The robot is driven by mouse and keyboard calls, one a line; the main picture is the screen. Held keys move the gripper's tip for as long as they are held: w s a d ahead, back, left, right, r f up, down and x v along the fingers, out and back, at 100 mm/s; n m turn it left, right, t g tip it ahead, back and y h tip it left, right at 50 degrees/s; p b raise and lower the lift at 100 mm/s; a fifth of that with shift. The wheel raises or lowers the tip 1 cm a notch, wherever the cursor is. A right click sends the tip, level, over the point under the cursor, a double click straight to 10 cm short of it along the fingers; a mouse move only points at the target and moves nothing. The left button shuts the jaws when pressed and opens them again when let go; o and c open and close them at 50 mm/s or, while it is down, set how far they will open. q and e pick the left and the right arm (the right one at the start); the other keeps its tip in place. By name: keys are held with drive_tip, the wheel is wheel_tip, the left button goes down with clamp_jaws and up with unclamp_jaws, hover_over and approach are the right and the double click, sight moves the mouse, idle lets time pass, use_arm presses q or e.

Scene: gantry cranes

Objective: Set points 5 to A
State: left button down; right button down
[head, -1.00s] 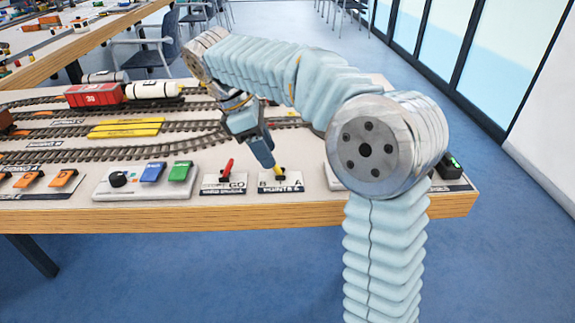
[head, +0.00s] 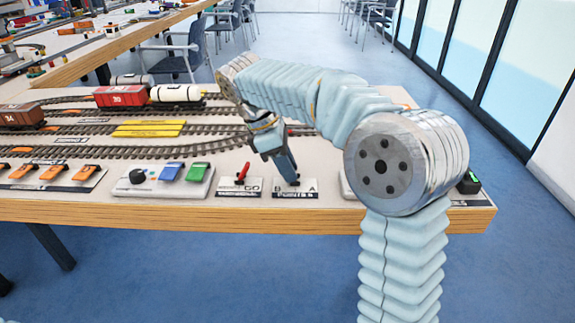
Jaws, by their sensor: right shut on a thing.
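The points plate (head: 309,194) lies near the table's front edge, with the letter A readable at its right end. Its number is too small and covered to read surely. My right gripper (head: 292,180) reaches down over this plate with its fingers shut on the yellow lever, which they hide. Which way the lever leans cannot be seen. My left gripper is not in view.
Left of it stands a plate with a red lever (head: 243,172), close to my fingers. Further left are a control box (head: 140,189) with blue and green switches and several orange levers (head: 52,173). Tracks with a red wagon (head: 121,96) lie behind.

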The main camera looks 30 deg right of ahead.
drive_tip(key=shift+s, duration=0.1)
drive_tip(key=shift+s+d+r+t+y, duration=0.2)
drive_tip(key=shift+d+t+y, duration=0.25)
drive_tip(key=shift+y, duration=0.55)
drive_tip(key=shift+s+d+f+t+y, duration=0.1)
drive_tip(key=shift+d+t+y, duration=0.1)
drive_tip(key=shift+t+y, duration=0.3)
drive_tip(key=shift+s+d+t+y, duration=0.15)
drive_tip(key=shift+t+y, duration=0.1)
drive_tip(key=shift+y, duration=0.35)
drive_tip(key=shift+s+d+f+t+y+b, duration=0.15)
drive_tip(key=shift+d+t+y+b, duration=0.25)
drive_tip(key=shift+t+y+b, duration=0.5)
drive_tip(key=shift+s+d+f+t+y+b, duration=0.1)
drive_tip(key=shift+d+t+y+b, duration=0.1)
drive_tip(key=shift+y+b, duration=0.4)
drive_tip(key=shift+s+d+t+y+b, duration=0.1)
drive_tip(key=shift+t+y+b, duration=0.1)
drive_tip(key=shift+y+b, duration=0.4)
drive_tip(key=shift+s+d+t+y+b, duration=0.15)
drive_tip(key=shift+t+y+b, duration=0.35)
drive_tip(key=shift+b, duration=0.4)
drive_tip(key=c, duration=1)
unclamp_jaws()
